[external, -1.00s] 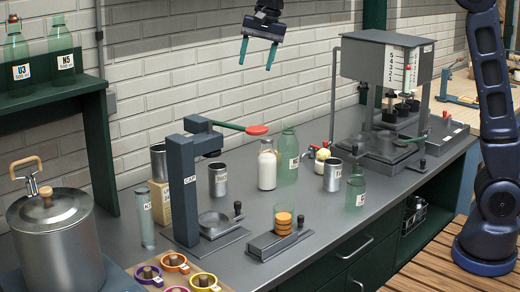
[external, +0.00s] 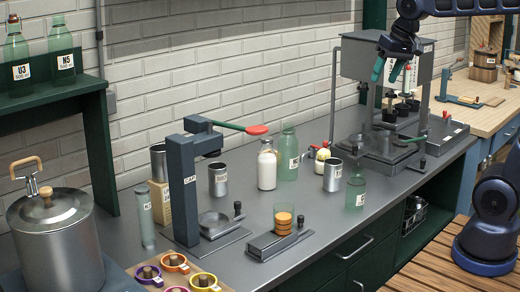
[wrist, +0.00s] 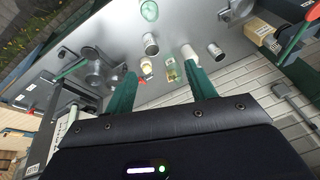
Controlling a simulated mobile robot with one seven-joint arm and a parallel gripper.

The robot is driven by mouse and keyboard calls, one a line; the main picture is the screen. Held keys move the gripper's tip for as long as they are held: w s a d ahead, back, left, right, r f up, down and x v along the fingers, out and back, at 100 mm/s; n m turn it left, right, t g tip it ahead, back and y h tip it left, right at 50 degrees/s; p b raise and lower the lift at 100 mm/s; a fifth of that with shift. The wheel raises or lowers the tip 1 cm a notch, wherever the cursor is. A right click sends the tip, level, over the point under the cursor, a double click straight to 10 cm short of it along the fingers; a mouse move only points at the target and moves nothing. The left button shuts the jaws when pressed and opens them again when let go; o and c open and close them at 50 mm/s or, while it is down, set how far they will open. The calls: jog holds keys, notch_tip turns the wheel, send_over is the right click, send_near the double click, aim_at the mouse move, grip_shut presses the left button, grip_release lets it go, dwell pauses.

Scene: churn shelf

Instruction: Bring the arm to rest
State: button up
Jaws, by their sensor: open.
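My gripper (external: 391,72) is at the upper right in the external view, in front of the grey dispensing machine (external: 372,55) and high above the counter. Its two green fingers point down and stand apart, with nothing between them. In the wrist view the open fingers (wrist: 160,92) reach out over the counter, well clear of the bottles and cups below. My arm comes in from the right edge. The gripper hides part of the machine's numbered scale.
The grey counter (external: 330,225) holds a capping press (external: 183,190), a milk bottle (external: 267,170), green glass bottles (external: 289,155), metal cups (external: 333,175) and a lidded pot (external: 55,235). A green shelf (external: 60,93) with two bottles is on the left wall. A wooden bench (external: 490,118) stands at the right.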

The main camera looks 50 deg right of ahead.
jog(key=s+d+f+n, duration=0.2)
jog(key=s+d+f, duration=0.3)
jog(key=s+f, duration=0.3)
jog(key=shift+s+d+f+n+t+h, duration=0.15)
jog(key=shift+s+f+n+t+h, duration=0.2)
jog(key=shift+s, duration=1.9)
